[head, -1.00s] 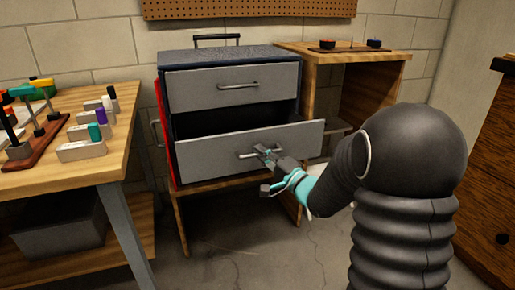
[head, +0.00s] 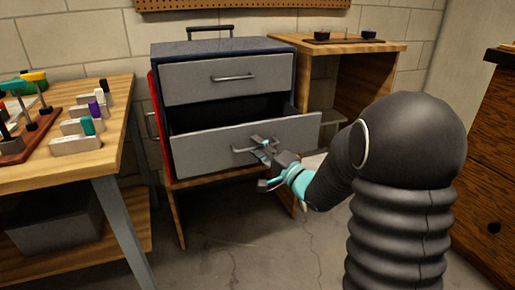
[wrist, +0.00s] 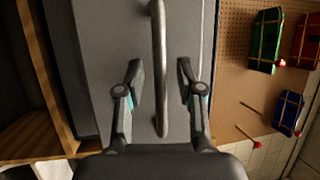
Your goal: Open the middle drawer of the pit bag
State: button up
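The pit bag (head: 160,62) is a dark cabinet with grey drawer fronts. Its top drawer (head: 196,84) is shut. My gripper (head: 264,163) is at the right part of this drawer's bar handle (head: 242,151). In the wrist view, the handle (wrist: 160,60) runs between the two spread fingers of my gripper (wrist: 159,72), with a gap on each side. The gripper is open and holds nothing.
A wooden workbench (head: 90,163) with tools stands at the left, and a grey bin (head: 55,228) is below it. A wooden stand (head: 395,47) is behind right. A brown wooden cabinet (head: 495,150) stands at the far right. The floor (head: 235,240) in front is clear.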

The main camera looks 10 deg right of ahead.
jog(key=v, duration=1.2)
